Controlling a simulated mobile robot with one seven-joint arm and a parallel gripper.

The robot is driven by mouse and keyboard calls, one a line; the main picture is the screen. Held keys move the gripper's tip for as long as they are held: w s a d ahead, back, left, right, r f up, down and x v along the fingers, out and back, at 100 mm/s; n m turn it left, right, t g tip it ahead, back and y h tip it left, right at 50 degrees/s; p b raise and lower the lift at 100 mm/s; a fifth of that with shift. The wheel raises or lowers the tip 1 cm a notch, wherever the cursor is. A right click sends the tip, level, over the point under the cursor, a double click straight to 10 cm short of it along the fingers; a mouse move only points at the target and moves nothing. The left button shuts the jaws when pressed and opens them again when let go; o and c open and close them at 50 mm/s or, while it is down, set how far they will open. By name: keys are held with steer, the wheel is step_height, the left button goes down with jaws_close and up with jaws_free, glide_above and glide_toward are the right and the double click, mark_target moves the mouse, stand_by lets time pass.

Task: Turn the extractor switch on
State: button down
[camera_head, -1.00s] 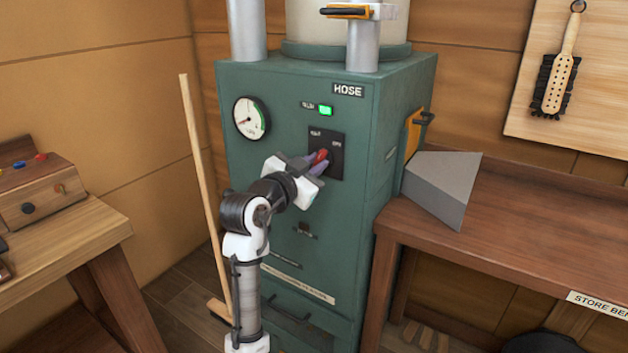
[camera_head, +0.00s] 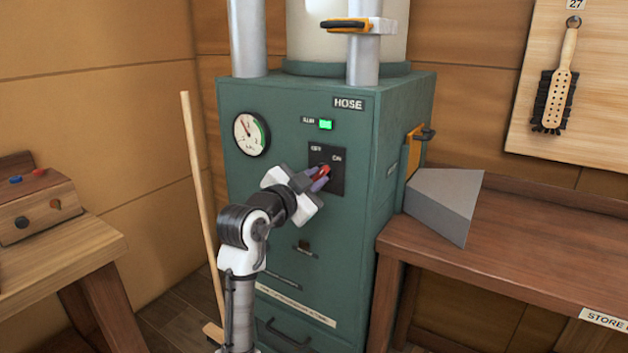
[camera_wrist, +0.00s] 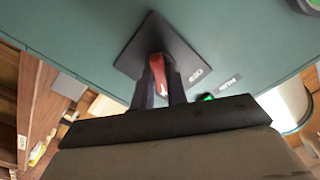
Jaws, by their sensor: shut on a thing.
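The switch is a red lever (camera_head: 323,171) on a black plate (camera_head: 338,184) marked OFF at left and ON at right, on the front of the green extractor cabinet (camera_head: 285,100). My gripper (camera_head: 318,178) is at the plate, its fingers shut on the red lever. In the wrist view, the red lever (camera_wrist: 158,75) stands between the two dark fingers, in front of the black plate (camera_wrist: 138,52). The fingers partly hide the lever, and I cannot tell which mark it points to. A lit green lamp (camera_head: 326,125) is above the plate.
A round gauge (camera_head: 251,134) is left of the switch. A wooden pole (camera_head: 203,210) leans at the cabinet's left. A grey wedge-shaped block (camera_head: 443,203) lies on the right bench (camera_head: 520,240). Another wooden bench (camera_head: 75,250) stands at left.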

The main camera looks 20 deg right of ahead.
steer(key=c, duration=1.4)
jaws_free()
steer(key=b+v, duration=0.2)
steer(key=v, duration=1.2)
steer(key=shift+d, duration=0.1)
